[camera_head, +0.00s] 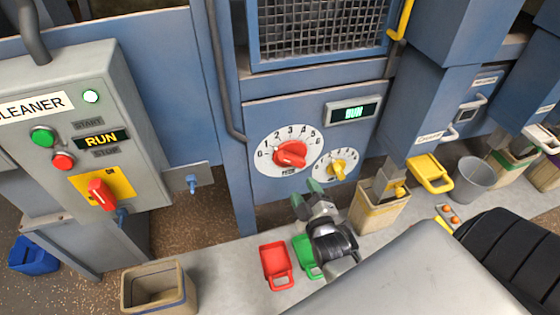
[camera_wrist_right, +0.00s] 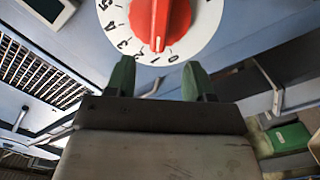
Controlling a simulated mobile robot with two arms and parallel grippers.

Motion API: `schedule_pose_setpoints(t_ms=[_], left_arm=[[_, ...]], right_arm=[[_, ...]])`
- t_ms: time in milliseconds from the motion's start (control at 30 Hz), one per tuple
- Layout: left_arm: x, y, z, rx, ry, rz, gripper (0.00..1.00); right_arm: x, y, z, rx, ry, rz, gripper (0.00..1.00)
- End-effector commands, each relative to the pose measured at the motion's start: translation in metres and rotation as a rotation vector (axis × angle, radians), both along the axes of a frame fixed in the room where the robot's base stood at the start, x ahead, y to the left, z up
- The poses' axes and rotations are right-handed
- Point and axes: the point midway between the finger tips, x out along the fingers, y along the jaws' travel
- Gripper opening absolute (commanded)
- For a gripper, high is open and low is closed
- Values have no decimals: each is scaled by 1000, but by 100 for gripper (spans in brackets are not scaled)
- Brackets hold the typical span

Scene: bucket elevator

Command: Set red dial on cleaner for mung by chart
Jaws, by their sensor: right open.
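The red dial (camera_head: 291,153) sits on a white numbered disc on the blue cleaner panel. In the right wrist view the red dial (camera_wrist_right: 158,22) is at the top, and its white mark points near the 1. My right gripper (camera_head: 307,194) is open, with green fingertips, below and slightly right of the dial in the head view. In the wrist view the open fingertips (camera_wrist_right: 159,75) are apart, with nothing between them, short of the knob. My left gripper is not in view. No chart can be made out.
The CLEANER control box (camera_head: 90,130) stands at left. Red (camera_head: 275,262) and green (camera_head: 306,254) scoops and a wooden bin (camera_head: 378,208) lie below the panel.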

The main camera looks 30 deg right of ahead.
Motion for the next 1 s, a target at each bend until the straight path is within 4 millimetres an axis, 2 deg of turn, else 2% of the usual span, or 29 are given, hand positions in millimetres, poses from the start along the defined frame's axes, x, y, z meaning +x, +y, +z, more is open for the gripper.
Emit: schedule_pose_setpoints(t_ms=[233, 400, 600, 767, 1000], left_arm=[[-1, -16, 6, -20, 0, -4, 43], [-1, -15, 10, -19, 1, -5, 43], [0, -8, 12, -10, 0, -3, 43], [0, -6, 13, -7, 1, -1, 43], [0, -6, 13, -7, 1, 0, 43]], right_arm=[[35, -8, 3, -2, -4, 1, 53], [68, -15, 2, 0, -4, 1, 53], [94, -22, 1, 1, -1, 2, 53], [103, -24, 0, 2, -1, 1, 53], [104, -24, 0, 2, -1, 1, 53]])
